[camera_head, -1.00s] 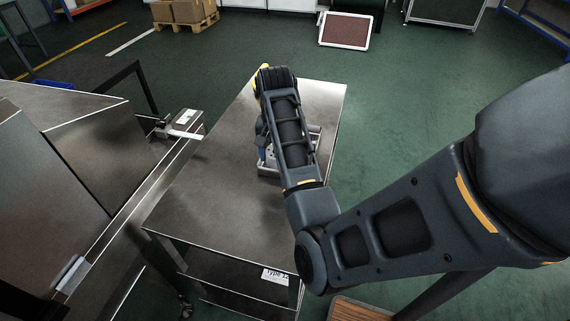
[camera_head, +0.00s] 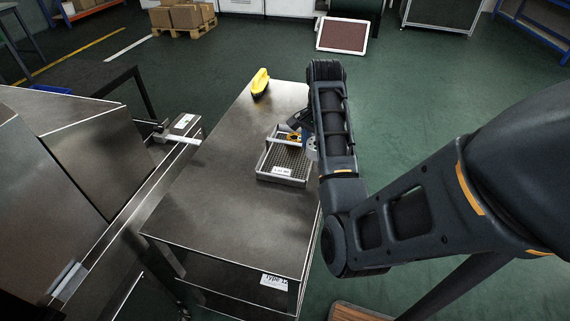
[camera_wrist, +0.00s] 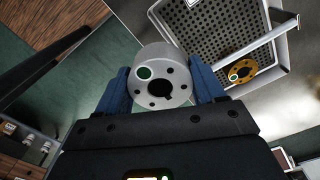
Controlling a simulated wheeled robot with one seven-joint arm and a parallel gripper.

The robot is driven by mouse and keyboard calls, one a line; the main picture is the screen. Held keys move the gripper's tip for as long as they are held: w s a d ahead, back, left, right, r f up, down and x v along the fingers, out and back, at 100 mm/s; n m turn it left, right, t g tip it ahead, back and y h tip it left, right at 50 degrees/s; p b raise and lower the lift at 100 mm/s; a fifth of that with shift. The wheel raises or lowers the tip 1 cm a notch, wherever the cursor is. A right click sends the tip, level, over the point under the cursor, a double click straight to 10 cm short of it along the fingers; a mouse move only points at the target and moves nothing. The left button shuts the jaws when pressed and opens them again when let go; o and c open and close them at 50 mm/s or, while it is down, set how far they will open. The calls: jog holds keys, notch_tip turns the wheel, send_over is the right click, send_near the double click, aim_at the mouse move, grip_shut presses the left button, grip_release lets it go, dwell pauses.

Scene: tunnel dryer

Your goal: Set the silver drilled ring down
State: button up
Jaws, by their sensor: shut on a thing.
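The silver drilled ring (camera_wrist: 176,62) is a thick disc with a keyed centre bore and several small holes around it. My gripper (camera_wrist: 161,86) is shut on it, with blue fingers at its two sides. In the head view the ring (camera_head: 312,149) shows partly beside my arm, at the right side of a perforated tray (camera_head: 297,182). In the wrist view the tray (camera_wrist: 168,31) is beyond the ring at upper right, and green floor shows behind the ring. A gold drilled ring (camera_wrist: 243,72) lies in the tray. My arm hides part of the tray's right side.
The tray stands on a steel table (camera_head: 215,190), near its right edge. A yellow-handled brush (camera_head: 260,84) lies at the table's far end. The table's near and left parts are clear. A steel machine (camera_head: 75,150) stands to the left.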

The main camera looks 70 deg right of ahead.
send_over(285, 170)
notch_tip(285, 170, down, 6)
jog(key=shift+r+b, duration=0.25)
jog(key=shift+b, duration=0.15)
jog(key=shift+f, duration=2)
jog(key=shift+f, duration=0.15)
jog(key=o, duration=1.4)
jog(key=shift+r+p, duration=0.8)
jog(key=shift+r, duration=5.4)
jog(key=shift+s+f, duration=0.1)
jog(key=shift+s, duration=0.05)
